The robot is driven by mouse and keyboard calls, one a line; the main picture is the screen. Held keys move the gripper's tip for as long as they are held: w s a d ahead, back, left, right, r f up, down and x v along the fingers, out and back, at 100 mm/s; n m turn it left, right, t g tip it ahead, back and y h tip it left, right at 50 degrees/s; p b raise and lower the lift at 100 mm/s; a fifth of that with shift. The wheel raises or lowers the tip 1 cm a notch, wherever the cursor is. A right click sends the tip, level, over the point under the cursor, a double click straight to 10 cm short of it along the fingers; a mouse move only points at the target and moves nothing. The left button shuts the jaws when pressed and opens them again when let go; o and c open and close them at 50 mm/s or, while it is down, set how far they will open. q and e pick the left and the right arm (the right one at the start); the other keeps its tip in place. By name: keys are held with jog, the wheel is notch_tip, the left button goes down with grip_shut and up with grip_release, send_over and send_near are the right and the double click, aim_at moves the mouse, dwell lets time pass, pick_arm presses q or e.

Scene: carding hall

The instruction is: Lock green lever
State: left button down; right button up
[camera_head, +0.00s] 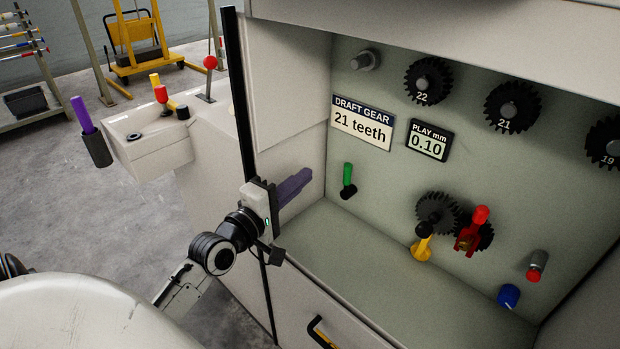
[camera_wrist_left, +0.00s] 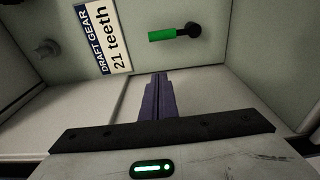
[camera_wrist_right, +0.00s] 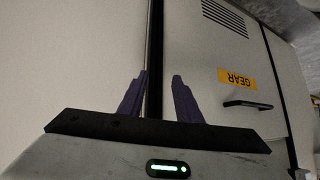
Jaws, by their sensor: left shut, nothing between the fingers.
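The green lever (camera_head: 347,175) is on the back wall of the machine's recess, below the draft gear sign, with its green handle standing up from a black pivot. It also shows in the left wrist view (camera_wrist_left: 162,35), ahead of the fingers and apart from them. My left gripper (camera_head: 308,174) is at the left side of the recess, left of the lever, with its purple fingers shut and empty. Its fingers also show in the left wrist view (camera_wrist_left: 160,78). My right gripper (camera_wrist_right: 160,76) shows only in the right wrist view, open and empty, facing a pale cabinet panel.
A yellow lever (camera_head: 423,243), a red lever (camera_head: 470,236) and dark gears (camera_head: 436,211) are right of the green lever. A blue knob (camera_head: 508,295) is lower right. A black upright post (camera_head: 240,100) stands near my left gripper. The recess floor (camera_head: 370,250) is clear.

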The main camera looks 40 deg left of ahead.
aim_at(349, 180)
pick_arm(q)
jog(key=w, duration=0.4)
jog(key=w+b, duration=0.1)
jog(key=w, duration=0.3)
jog(key=shift+w+a, duration=0.2)
jog(key=shift+w, duration=0.2)
jog(key=d, duration=0.1)
jog(key=s+d, duration=0.1)
jog(key=shift+s+d, duration=0.1)
jog(key=shift+d, duration=0.25)
jog(key=shift+s+d, duration=0.2)
jog(key=shift+d, duration=0.35)
jog(key=shift+d, duration=0.1)
